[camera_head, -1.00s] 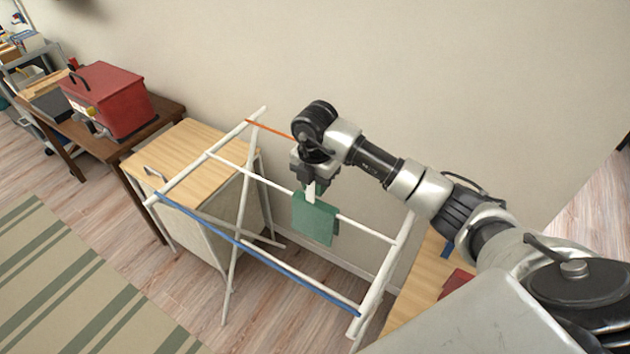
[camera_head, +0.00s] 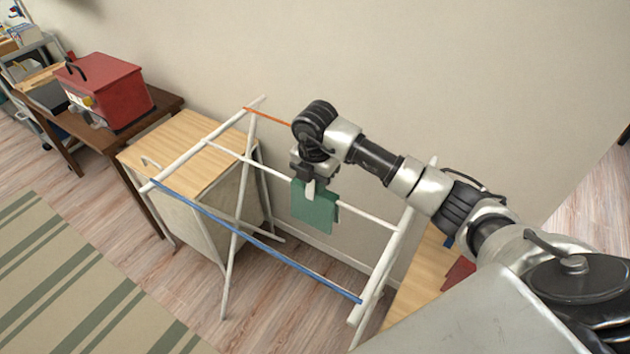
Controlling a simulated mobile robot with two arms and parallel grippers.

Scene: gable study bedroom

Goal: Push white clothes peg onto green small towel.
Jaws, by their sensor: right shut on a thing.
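The small green towel (camera_head: 313,210) hangs over the middle white rail of the drying rack (camera_head: 262,168). The white clothes peg (camera_head: 310,190) is upright at the towel's top edge, overlapping the towel. My right gripper (camera_head: 311,181) points down from above and is shut on the peg; its fingers hide the peg's upper part. Whether the peg's legs straddle the rail cannot be told. My left gripper is not in view.
The rack has an orange rail (camera_head: 268,117) at the back and a blue rail (camera_head: 255,242) in front. A wooden-topped cabinet (camera_head: 180,150) stands behind its left side. A red box (camera_head: 103,90) sits on a dark table farther left. A wall is close behind.

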